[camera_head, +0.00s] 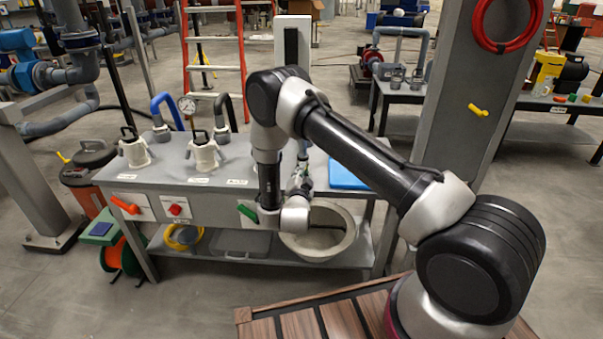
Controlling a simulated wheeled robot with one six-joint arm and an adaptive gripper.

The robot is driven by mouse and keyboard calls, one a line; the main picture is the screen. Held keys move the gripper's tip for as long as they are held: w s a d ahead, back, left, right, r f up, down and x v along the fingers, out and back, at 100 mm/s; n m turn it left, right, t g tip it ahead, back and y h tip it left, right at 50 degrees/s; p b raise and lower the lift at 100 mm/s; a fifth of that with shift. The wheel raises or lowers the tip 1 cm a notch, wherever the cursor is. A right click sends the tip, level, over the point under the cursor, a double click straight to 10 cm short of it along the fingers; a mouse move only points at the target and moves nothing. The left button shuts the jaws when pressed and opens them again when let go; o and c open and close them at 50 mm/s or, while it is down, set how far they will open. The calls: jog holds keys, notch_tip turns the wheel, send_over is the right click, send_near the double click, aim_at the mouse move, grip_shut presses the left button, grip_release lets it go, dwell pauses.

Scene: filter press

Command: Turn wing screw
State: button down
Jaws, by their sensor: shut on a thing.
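My gripper (300,183) is beyond my forearm at the right part of the grey bench (185,172). It is small in view and partly covered by my wrist. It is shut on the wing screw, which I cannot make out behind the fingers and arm. Two whitish pots with dark tops, a left one (134,152) and a middle one (204,155), stand upright on the bench. They are apart from my gripper and to its left. My forearm hides the bench just left of the gripper.
A blue flat piece (347,175) lies right of my gripper. A round basin (322,245) is below. A grey column (470,100) stands right.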

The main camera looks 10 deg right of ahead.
jog(key=m, duration=0.5)
jog(key=shift+f+m, duration=0.1)
jog(key=shift+m, duration=0.3)
jog(key=shift+d, duration=0.1)
dwell(0.3)
jog(key=c, duration=1.6)
grip_release()
jog(key=v, duration=1.2)
